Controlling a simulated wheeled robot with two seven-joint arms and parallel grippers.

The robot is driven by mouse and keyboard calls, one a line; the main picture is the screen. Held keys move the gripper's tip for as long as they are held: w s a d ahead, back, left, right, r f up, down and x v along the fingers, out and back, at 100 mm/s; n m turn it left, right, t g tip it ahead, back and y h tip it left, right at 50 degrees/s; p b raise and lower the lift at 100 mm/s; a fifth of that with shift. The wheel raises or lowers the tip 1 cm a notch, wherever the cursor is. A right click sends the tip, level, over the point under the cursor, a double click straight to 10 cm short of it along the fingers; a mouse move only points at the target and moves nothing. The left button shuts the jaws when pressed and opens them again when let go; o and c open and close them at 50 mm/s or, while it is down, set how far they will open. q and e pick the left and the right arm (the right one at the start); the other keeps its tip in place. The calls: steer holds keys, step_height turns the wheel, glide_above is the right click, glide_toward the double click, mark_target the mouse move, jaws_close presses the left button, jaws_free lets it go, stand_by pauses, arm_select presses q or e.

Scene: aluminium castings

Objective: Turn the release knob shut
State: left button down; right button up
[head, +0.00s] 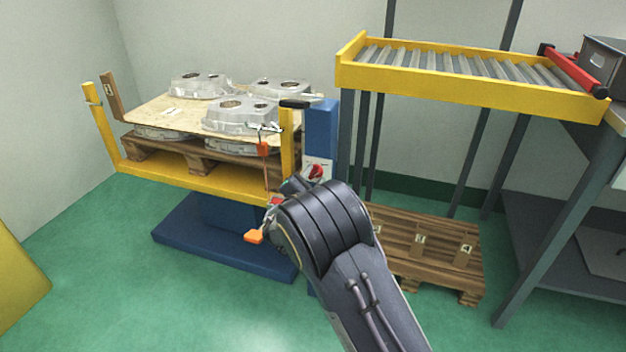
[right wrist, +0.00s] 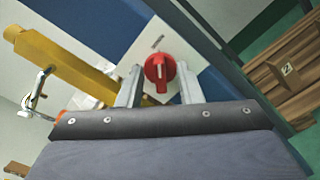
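The release knob (head: 316,172) is red and sits on a white plate (head: 318,162) on the blue column of the lift stand. In the right wrist view the knob (right wrist: 160,72) shows whole, its grip bar roughly upright in the picture. My right gripper (right wrist: 160,80) is open, with one pale finger on each side of the knob in that picture. A gap shows on both sides, and I cannot tell how close the fingertips are to the plate. In the head view my right arm mostly hides this gripper (head: 295,186). My left gripper is in neither view.
A yellow lift frame (head: 190,186) carries a wooden pallet, a board and several aluminium castings (head: 240,115). Its yellow post (right wrist: 75,65) stands close beside the knob. A roller conveyor (head: 470,80) and a low wooden pallet (head: 425,240) are at the right.

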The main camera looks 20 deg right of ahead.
jaws_close()
steer(key=n+p, duration=0.3)
steer(key=shift+a+r, duration=0.1)
steer(key=shift+r, duration=0.15)
steer(key=n+p, duration=0.5)
steer(key=shift+a+n, duration=0.1)
steer(key=shift+n, duration=0.2)
steer(key=n+p, duration=0.4)
steer(key=n, duration=0.1)
steer(key=shift+w+a+p, duration=0.1)
steer(key=shift+p, duration=0.3)
steer(key=shift+f+n+p, duration=0.2)
steer(key=shift+n+p, duration=0.95)
steer(key=shift+n, duration=0.95)
